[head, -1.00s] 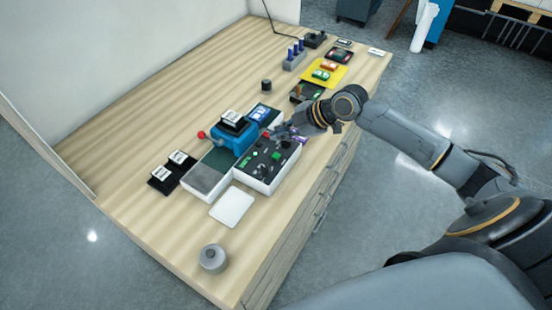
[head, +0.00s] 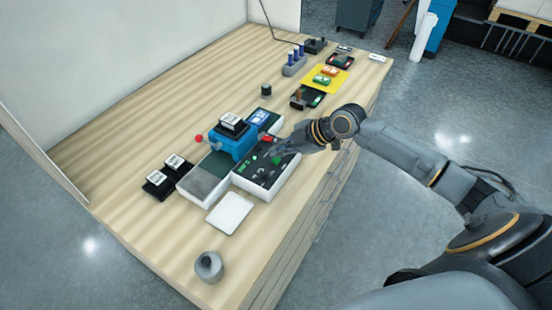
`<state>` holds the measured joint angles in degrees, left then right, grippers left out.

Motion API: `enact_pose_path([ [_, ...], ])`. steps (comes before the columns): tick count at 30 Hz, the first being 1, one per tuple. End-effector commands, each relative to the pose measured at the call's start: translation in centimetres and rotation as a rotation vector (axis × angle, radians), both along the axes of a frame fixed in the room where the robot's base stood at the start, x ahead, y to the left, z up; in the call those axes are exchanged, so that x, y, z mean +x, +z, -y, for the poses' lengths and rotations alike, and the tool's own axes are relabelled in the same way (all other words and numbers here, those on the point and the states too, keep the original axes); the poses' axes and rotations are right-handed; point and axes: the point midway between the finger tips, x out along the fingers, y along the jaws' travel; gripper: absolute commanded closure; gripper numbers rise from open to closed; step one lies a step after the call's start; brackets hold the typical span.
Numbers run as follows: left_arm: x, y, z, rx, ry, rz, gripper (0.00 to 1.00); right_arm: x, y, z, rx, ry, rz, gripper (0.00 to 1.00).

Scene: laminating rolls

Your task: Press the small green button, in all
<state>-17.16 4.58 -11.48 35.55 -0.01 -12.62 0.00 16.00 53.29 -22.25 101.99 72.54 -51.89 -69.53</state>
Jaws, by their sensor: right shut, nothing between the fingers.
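The control panel (head: 257,182) is a white box with a dark top, near the front middle of the wooden table. On its top are a larger green knob (head: 276,160) at the right and a small green piece (head: 242,168) at the left. A small pale green spot (head: 254,158) lies between them. Which one is the small green button is hard to tell at this size. My right gripper (head: 275,152) is shut and empty, with its fingertips over the panel's right part, close to the larger green knob. Contact cannot be made out. My left gripper is not in view.
A blue machine (head: 232,142) with a red-ended lever stands left of the panel. A white plate (head: 230,213) and a grey round piece (head: 208,267) lie in front. A yellow mat (head: 327,80) and a blue-topped holder (head: 294,65) are farther back.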

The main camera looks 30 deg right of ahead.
Motion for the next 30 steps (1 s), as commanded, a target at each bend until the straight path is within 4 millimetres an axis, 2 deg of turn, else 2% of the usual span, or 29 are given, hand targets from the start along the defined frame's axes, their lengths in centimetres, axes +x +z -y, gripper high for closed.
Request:
enact_pose_path([
  [23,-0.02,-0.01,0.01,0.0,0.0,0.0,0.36,0.0,0.01,0.02,0.0,0.0,0.0,1.0],
  [30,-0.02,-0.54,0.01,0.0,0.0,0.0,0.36,-0.01,-0.73,0.01,0.0,0.0,0.0,1.0],
])
